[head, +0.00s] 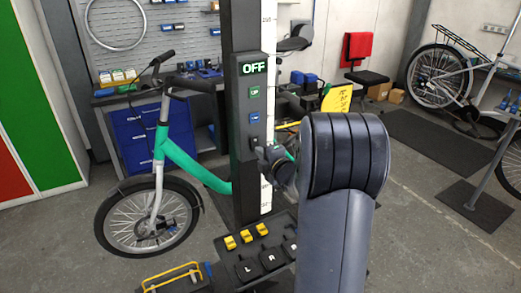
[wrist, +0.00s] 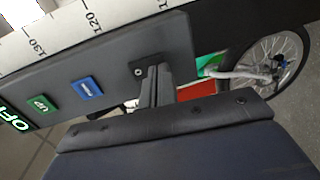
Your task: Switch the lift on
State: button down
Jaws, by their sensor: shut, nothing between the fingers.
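The lift's dark control panel (head: 244,100) is on the tall column, and its display (head: 254,68) reads OFF in green letters. Below it are a green UP button (head: 254,92) and a blue button (head: 254,117). A dark switch (head: 254,142) sits under them. In the wrist view the display (wrist: 12,118), green button (wrist: 43,103) and blue button (wrist: 87,87) are all visible. My gripper (head: 262,156) is shut and empty, just at the panel's lower part. In the wrist view my fingertips (wrist: 155,76) partly cover the switch area; I cannot tell whether they touch it.
A white height scale (head: 268,40) runs up the column. A green bike (head: 175,155) stands behind at left. A tray with yellow clips (head: 246,236) and lettered black blocks (head: 268,258) is below the panel. Open floor (head: 420,220) lies at right.

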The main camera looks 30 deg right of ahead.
jog(key=shift+w, duration=0.35)
jog(key=shift+f, duration=0.2)
jog(key=shift+w+b, duration=0.15)
jog(key=shift+b, duration=0.75)
